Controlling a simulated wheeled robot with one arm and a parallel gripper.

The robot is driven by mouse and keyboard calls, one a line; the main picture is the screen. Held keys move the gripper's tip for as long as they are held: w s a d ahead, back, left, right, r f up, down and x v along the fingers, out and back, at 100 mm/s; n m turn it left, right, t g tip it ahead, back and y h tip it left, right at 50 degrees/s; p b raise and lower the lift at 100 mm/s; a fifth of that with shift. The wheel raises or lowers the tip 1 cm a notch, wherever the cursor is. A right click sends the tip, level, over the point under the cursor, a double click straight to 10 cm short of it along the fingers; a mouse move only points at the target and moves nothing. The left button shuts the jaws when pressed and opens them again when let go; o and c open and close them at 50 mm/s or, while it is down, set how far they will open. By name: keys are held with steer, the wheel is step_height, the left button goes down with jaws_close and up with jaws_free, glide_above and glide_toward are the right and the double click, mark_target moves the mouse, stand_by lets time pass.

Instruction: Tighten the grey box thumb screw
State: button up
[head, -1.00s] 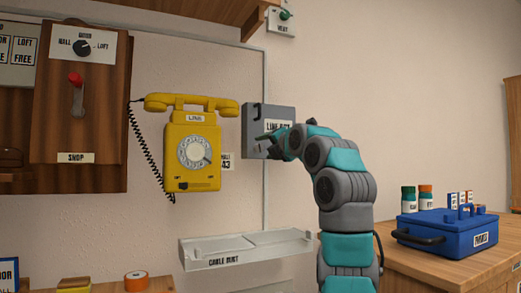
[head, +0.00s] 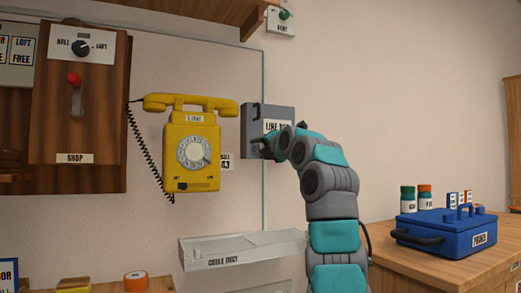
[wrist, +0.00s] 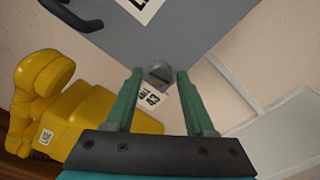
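The grey line box (head: 258,118) is on the wall right of the yellow phone; it fills the top of the wrist view (wrist: 185,35). Its thumb screw (wrist: 159,73) is a grey slotted knob at the box's lower corner in the wrist view. My gripper (wrist: 159,76) is open, with its two green fingers on either side of the screw and a gap on each side. I cannot tell how deep the fingertips reach. In the head view my arm hides the box's lower right part, and the screw cannot be made out there.
The yellow phone (head: 191,150) hangs close on the left, also in the wrist view (wrist: 75,115). A cable duct (head: 245,248) juts out below. A blue toolbox (head: 445,231) stands on the right bench. The wall right of the box is clear.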

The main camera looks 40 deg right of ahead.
jaws_close()
